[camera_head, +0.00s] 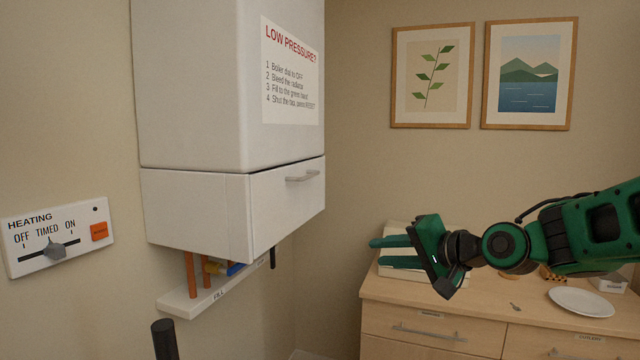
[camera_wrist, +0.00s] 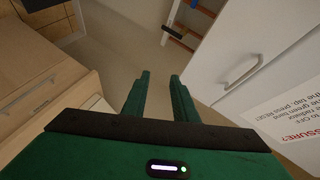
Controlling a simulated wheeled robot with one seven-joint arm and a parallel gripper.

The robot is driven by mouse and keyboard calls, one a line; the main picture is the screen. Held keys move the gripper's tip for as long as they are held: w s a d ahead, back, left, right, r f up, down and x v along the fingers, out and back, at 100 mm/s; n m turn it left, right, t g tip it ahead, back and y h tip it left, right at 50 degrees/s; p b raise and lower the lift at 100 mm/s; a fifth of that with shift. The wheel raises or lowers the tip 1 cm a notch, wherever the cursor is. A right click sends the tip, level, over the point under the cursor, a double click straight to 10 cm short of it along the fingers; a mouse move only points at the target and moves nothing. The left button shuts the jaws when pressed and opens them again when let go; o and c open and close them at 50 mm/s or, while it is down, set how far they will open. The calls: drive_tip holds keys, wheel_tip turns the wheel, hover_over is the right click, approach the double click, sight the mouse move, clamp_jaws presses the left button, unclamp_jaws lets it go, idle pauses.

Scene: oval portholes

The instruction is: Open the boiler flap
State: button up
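The white boiler (camera_head: 230,90) hangs on the wall at the left of the head view. Its lower front section is the flap (camera_head: 285,205), which is shut and has a small metal bar handle (camera_head: 302,176) near its top edge. The handle also shows in the wrist view (camera_wrist: 243,75), to the right of my fingers. My gripper (camera_head: 376,252) is green, with its two fingers apart and nothing between them. It is to the right of the flap and lower than the handle, clear of both, pointing left in the head view.
A wooden drawer unit (camera_head: 425,315) stands below my gripper, with a white plate (camera_head: 581,302) on top. Pipes (camera_head: 190,275) and a shelf labelled FILL (camera_head: 215,296) are under the boiler. A heating panel (camera_head: 58,238) is at the left. Space between gripper and flap looks clear.

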drive_tip(key=w+a+r+m+t+y, duration=0.25)
drive_tip(key=a+r+y, duration=0.45)
drive_tip(key=r, duration=0.5)
drive_tip(key=w+a+r+h, duration=0.1)
drive_tip(key=w+a+r, duration=0.1)
drive_tip(key=w+a, duration=0.4)
drive_tip(key=shift+w+a, duration=0.25)
drive_tip(key=shift+a, duration=0.85)
drive_tip(key=shift+m, duration=0.25)
clamp_jaws()
drive_tip(key=shift+f, duration=0.1)
